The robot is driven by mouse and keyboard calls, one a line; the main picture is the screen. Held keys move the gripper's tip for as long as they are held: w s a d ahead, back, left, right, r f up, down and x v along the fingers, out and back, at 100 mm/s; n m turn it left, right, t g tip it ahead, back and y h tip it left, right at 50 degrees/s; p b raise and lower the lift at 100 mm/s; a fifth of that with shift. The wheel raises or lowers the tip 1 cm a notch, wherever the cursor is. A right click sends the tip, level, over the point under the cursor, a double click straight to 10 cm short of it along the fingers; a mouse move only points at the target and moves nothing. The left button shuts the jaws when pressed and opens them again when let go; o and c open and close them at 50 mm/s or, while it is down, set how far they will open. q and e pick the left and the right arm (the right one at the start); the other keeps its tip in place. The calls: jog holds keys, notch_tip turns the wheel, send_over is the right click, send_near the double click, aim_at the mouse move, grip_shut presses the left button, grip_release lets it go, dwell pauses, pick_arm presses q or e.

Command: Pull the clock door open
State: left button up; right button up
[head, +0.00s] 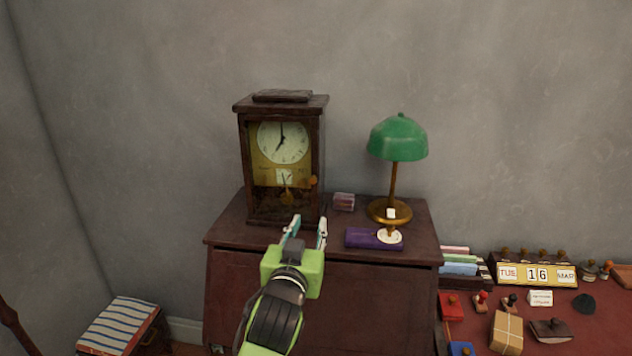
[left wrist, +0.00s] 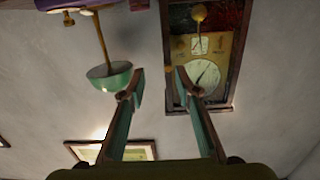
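A dark wooden clock (head: 318,150) with a pale dial and a brass pendulum stands upright on a dark wooden cabinet. Its glazed front door looks shut, and a small orange-brown knob (head: 313,181) shows at the right side of the front. The clock also shows upside down in the left wrist view (left wrist: 238,50), beyond the right finger. My left gripper (head: 308,226) is open and empty, in front of and below the clock's right side, apart from it. Its two spread fingers show in the left wrist view (left wrist: 158,85). My right gripper is not in view.
A green-shaded brass lamp (head: 398,140), a purple box (head: 362,238) and a small pinkish box (head: 344,201) stand right of the clock on the cabinet (head: 222,229). A lower red desk (head: 595,322) with stamps and a calendar (head: 537,273) is further right.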

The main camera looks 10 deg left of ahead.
pick_arm(q)
notch_tip(320, 180, up, 4)
jog(key=p, duration=0.3)
send_near(315, 181)
jog(key=shift+n+t, duration=0.3)
jog(key=shift+t, duration=0.1)
jog(key=w, duration=0.6)
jog(key=shift+w+a+f, duration=0.25)
jog(key=shift+w, duration=0.1)
jog(key=shift+w+a, duration=0.1)
jog(key=shift+w, duration=0.85)
jog(key=shift+w+f, duration=0.15)
jog(key=shift+a, duration=0.1)
grip_shut()
